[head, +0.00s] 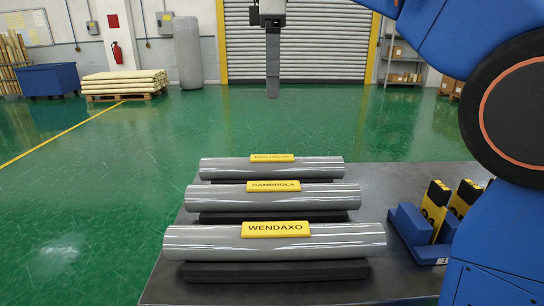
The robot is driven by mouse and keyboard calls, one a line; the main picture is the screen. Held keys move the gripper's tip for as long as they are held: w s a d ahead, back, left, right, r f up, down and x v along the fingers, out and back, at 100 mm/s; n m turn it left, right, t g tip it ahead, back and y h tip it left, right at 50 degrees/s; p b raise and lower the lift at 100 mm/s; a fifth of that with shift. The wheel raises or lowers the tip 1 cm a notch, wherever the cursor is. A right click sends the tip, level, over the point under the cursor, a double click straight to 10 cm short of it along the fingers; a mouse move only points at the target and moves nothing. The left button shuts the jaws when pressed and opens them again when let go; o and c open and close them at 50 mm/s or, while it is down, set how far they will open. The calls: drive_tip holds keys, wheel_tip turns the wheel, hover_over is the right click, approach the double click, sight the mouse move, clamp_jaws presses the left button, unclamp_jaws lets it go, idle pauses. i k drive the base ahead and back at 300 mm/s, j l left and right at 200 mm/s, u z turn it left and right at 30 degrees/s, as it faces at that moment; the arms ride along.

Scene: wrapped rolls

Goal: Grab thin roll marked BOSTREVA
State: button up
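Three grey wrapped rolls lie crosswise, one behind another, on dark cradles on the table. The farthest roll (272,171) has a yellow label (272,158) whose small print is hard to read but looks like BOSTREVA. The nearest roll (275,246) is marked WENDAXO. My gripper (273,93) hangs pointing down, well above and apart from the farthest roll. It shows edge-on as one grey finger, so its opening is hidden. Nothing is seen in it.
The dark table (415,175) also bears a blue holder (408,225) with yellow-and-black pieces at the right. My blue arm fills the right side. Green floor lies open around the table. A pallet of rolls (124,82) and a blue bin (47,80) stand far back left.

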sight(257, 167)
drive_tip(key=k, duration=1)
